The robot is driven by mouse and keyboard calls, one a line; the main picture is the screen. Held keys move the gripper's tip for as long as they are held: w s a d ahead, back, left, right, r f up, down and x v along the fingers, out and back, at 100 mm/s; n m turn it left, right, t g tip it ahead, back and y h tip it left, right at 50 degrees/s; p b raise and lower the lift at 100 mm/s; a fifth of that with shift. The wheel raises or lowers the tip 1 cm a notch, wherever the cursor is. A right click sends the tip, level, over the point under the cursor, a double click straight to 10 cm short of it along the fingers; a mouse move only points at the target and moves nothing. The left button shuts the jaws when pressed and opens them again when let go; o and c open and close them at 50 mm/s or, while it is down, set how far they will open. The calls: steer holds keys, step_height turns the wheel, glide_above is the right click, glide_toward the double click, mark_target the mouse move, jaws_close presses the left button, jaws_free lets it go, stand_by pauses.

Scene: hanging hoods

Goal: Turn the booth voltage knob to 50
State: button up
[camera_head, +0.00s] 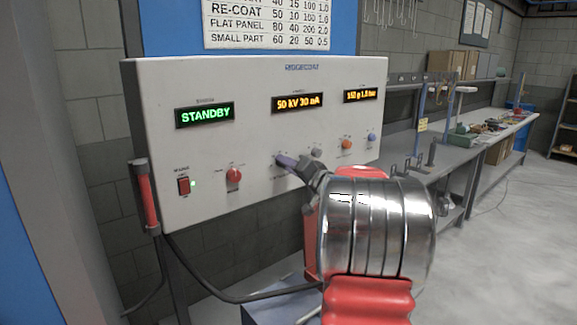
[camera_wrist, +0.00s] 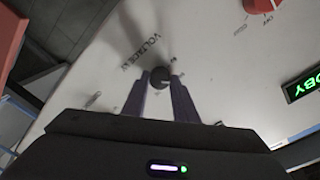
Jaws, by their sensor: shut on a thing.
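A white control panel (camera_head: 230,135) faces me in the head view. Its middle display (camera_head: 297,103) reads "50 kV 30 mA" in orange. My gripper (camera_head: 287,161) reaches the lower middle of the panel. In the wrist view its two purple fingers (camera_wrist: 160,90) are shut on a small dark knob (camera_wrist: 160,77), one finger on each side. The lettering beside that knob reads "VOLTAGE kV". In the head view the fingers and wrist mostly hide this knob.
The left display (camera_head: 205,114) reads "STANDBY" in green. A red knob (camera_head: 233,175) is left of my gripper. A grey knob (camera_head: 316,152) is close on its right, then an orange knob (camera_head: 346,144) and a lilac knob (camera_head: 372,137). A workbench (camera_head: 460,150) stands at right.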

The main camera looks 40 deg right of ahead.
steer(key=shift+d+f, duration=0.1)
steer(key=o, duration=1)
steer(key=shift+s, duration=0.1)
steer(key=s+a, duration=0.1)
steer(key=s, duration=0.8)
steer(key=s+a, duration=0.1)
steer(key=s, duration=0.3)
steer(key=shift+s+a, duration=0.2)
steer(key=shift+a, duration=0.1)
